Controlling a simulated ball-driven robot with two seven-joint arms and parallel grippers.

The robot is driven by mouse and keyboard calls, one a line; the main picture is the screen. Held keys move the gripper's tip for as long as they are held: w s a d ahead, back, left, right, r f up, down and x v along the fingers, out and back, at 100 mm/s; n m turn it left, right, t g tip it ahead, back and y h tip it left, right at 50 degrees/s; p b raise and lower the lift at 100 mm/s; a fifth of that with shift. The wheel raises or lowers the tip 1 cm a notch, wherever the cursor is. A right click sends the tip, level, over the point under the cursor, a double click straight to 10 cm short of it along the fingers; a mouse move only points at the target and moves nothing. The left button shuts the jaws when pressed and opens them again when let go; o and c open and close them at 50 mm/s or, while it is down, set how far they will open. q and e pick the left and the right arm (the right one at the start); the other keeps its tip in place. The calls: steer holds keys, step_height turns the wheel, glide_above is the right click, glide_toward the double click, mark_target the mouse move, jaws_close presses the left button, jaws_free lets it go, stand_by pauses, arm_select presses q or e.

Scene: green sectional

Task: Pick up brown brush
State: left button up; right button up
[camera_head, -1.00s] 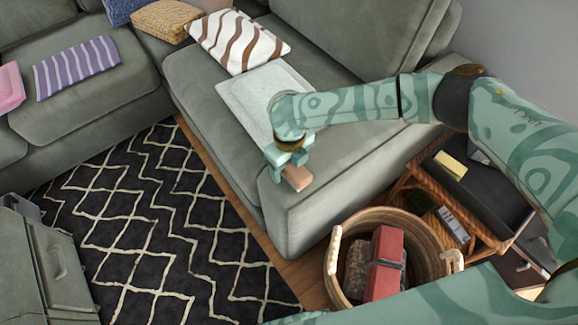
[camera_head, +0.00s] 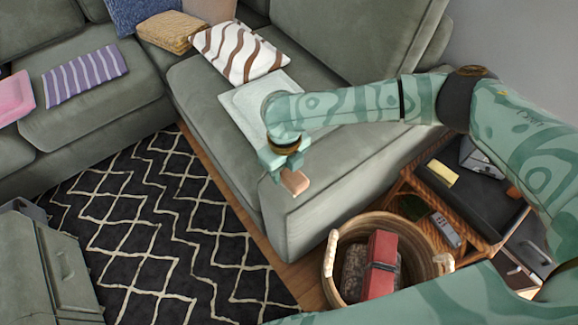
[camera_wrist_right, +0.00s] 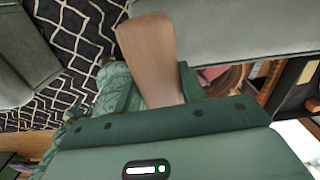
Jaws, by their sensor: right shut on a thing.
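The brown brush (camera_head: 296,182) is held in my right gripper (camera_head: 284,164), over the front corner of the green sofa seat. In the head view only a short tan-brown end shows below the fingers. In the right wrist view the brush (camera_wrist_right: 150,52) is a flat, rounded wooden piece standing out from between the fingers. My right gripper (camera_wrist_right: 156,98) is shut on it. The brush appears clear of the seat. The left gripper is not in view.
A woven basket (camera_head: 331,262) holding a red box (camera_head: 382,262) stands on the floor at the lower right. A wooden side table (camera_head: 420,190) with several items is beside it. A white tray-like cushion (camera_head: 236,108) lies on the sofa. The patterned rug (camera_head: 150,230) is clear.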

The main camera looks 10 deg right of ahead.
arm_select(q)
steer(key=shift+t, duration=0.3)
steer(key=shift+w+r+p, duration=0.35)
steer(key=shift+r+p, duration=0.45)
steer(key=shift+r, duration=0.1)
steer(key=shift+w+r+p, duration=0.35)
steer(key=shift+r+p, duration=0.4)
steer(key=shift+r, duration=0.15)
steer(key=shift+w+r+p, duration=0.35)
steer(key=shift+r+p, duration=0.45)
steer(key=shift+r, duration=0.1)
arm_select(e)
steer(key=s+a+r, duration=0.4)
steer(key=s+r, duration=0.2)
steer(key=s, duration=0.4)
steer(key=shift+a+r, duration=0.15)
steer(key=shift+a, duration=0.25)
steer(key=shift+o, duration=0.6)
steer(key=shift+w, duration=0.1)
